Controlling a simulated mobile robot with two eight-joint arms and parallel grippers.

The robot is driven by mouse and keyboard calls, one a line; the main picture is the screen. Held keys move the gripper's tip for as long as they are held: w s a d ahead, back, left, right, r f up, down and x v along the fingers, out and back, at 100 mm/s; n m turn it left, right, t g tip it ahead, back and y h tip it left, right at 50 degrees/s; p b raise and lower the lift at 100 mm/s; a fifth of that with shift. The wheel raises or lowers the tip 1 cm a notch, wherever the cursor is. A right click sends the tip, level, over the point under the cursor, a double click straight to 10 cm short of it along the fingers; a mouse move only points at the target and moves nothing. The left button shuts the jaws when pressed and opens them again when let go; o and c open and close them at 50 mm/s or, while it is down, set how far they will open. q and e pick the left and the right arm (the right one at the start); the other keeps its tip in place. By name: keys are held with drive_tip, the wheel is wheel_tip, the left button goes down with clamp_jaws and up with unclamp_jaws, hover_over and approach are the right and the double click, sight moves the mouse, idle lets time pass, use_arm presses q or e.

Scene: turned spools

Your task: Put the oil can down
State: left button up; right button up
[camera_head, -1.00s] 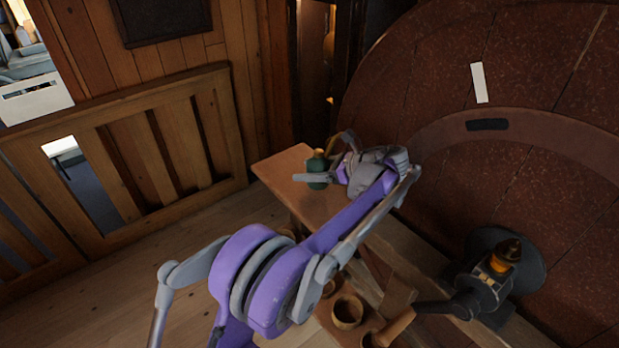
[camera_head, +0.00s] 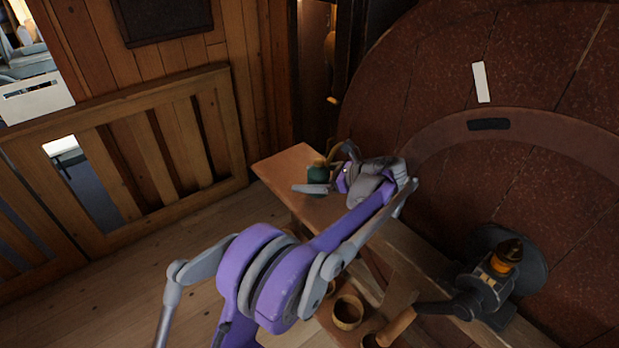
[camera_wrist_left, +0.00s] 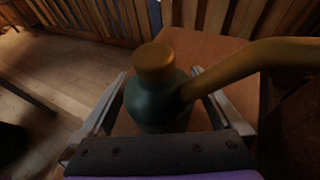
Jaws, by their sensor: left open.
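The oil can (camera_head: 317,174) is dark green with a brass cap and a brass spout. It stands upright on the far left end of the wooden bench (camera_head: 283,165). In the left wrist view the oil can (camera_wrist_left: 158,98) is between the two fingers of my left gripper (camera_wrist_left: 162,105), with its spout reaching to the right. My left gripper (camera_head: 327,182) is open around the can's body. The can's base is hidden in the wrist view. My right gripper is not in view.
A lathe headstock with a dark pulley and amber-topped part (camera_head: 500,265) stands on the bench at right. A wooden bowl (camera_head: 347,312) sits lower down. A large red-brown wheel (camera_head: 440,90) rises behind. A slatted wooden railing (camera_head: 140,160) is at left.

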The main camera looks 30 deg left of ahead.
use_arm(q)
drive_tip(key=v, duration=0.7)
drive_tip(key=shift+s+d+r+b, duration=0.1)
drive_tip(key=shift+b, duration=0.2)
drive_tip(key=shift+d+r, duration=0.1)
drive_tip(key=shift+d, duration=0.1)
